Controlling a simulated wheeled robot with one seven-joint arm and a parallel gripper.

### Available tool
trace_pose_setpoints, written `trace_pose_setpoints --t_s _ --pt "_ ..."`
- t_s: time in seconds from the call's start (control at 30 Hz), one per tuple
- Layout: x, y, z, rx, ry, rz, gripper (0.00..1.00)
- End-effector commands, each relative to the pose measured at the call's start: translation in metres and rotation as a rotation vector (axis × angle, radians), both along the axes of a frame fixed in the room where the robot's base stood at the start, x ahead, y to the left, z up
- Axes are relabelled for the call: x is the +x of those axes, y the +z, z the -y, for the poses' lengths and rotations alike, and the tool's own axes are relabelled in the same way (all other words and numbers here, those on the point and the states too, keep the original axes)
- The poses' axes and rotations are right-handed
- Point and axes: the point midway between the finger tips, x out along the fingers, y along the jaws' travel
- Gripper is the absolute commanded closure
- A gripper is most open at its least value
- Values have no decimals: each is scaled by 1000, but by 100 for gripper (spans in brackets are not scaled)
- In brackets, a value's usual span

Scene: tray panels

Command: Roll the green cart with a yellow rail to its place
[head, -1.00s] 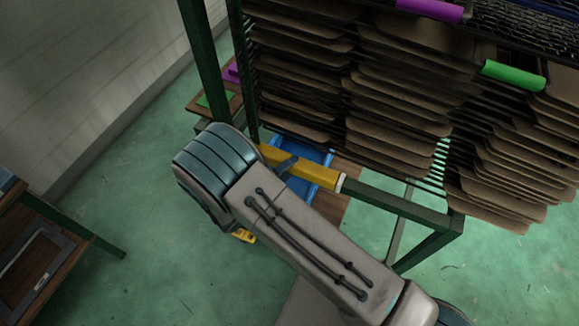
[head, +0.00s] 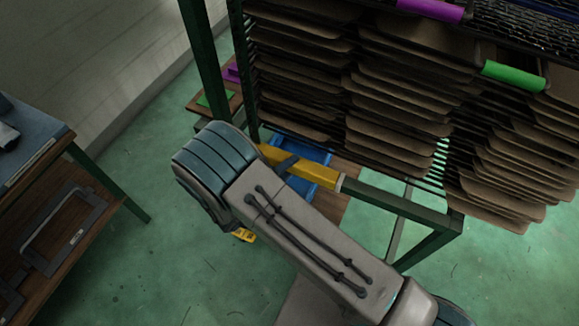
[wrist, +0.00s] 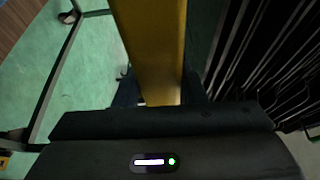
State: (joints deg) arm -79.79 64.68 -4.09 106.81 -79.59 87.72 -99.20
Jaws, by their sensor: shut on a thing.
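The green cart (head: 408,206) with a yellow rail (head: 318,174) fills the upper right of the head view. It is loaded with stacks of brown panels (head: 400,95) on wire racks. My gripper is shut on the yellow rail, which runs straight up from it in the wrist view (wrist: 150,45). In the head view my own arm covers most of the gripper and the rail's left end. The gripper's fingertips are mostly hidden behind its dark body in the wrist view.
A workbench (head: 50,150) with a brown lower shelf stands at the left. A pale wall (head: 110,60) runs behind it. A small brown table (head: 208,104) with green and purple items stands beside the cart's far side. Green floor (head: 150,170) lies clear between bench and cart.

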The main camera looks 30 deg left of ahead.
Motion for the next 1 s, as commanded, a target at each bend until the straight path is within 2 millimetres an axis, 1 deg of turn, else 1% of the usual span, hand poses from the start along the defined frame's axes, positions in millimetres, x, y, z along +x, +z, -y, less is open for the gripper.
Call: trace_pose_setpoints --t_s 0.03,0.47,0.5,0.53,0.57,0.87,1.0 --pt "1 2 -5 9 9 4 100" --pt "-1 3 -7 9 15 6 100" --pt "-1 3 -7 9 15 6 54" --pt "-1 3 -7 9 14 6 46" --pt "-1 3 -6 9 13 6 41" --pt "1 1 -1 4 1 4 41" --pt "-11 0 -7 4 3 4 41"
